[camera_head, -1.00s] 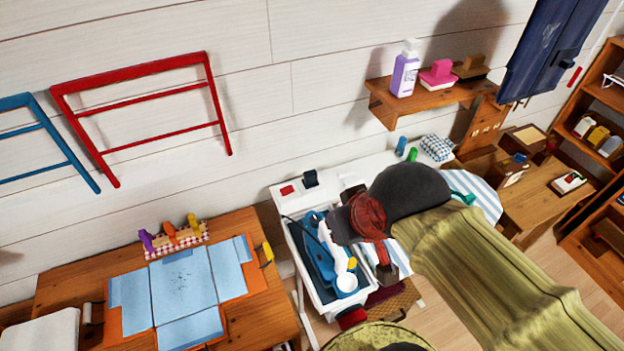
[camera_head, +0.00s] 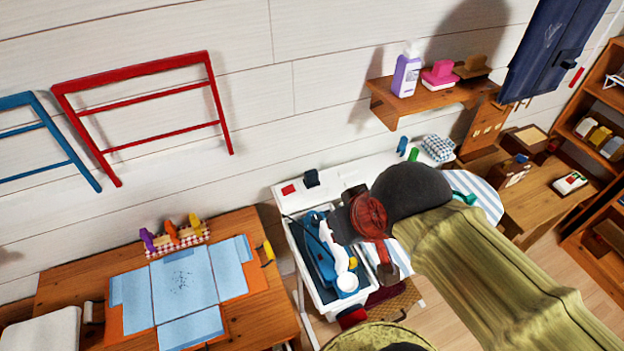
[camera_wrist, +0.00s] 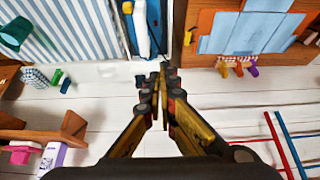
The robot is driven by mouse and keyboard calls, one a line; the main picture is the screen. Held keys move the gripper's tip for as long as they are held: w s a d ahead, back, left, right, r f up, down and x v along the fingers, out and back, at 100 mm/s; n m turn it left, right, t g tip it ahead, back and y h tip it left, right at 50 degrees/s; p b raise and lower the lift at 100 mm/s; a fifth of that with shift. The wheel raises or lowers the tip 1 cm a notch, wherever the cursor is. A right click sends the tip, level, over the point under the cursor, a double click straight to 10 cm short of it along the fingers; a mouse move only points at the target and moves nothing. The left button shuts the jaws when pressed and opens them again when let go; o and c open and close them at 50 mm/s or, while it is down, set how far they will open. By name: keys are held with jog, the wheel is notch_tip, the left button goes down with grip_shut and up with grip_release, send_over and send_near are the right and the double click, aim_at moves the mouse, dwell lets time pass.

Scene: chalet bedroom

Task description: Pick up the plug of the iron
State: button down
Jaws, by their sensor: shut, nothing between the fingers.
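The blue iron (camera_head: 318,262) lies in a white tray (camera_head: 292,262) at the end of the ironing board in the head view. A white part lies over it. A dark thin cord (camera_head: 290,216) shows at the tray's left edge. I cannot make out the plug. My gripper (camera_wrist: 160,75) is shut and empty in the wrist view. Its fingertips appear near the end of a blue thing with a white part (camera_wrist: 143,30), likely the iron in its tray; I cannot tell the height between them.
A wooden table (camera_head: 255,312) with blue-and-orange sheets (camera_head: 183,285) stands left of the tray. A wall shelf (camera_head: 425,101) holds a purple bottle (camera_head: 406,75) and a pink block. A striped cover (camera_head: 480,195) and a checked bundle (camera_head: 437,148) lie right of my wrist.

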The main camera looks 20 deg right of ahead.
aim_at(313, 176)
jog(key=c, duration=2.6)
grip_release()
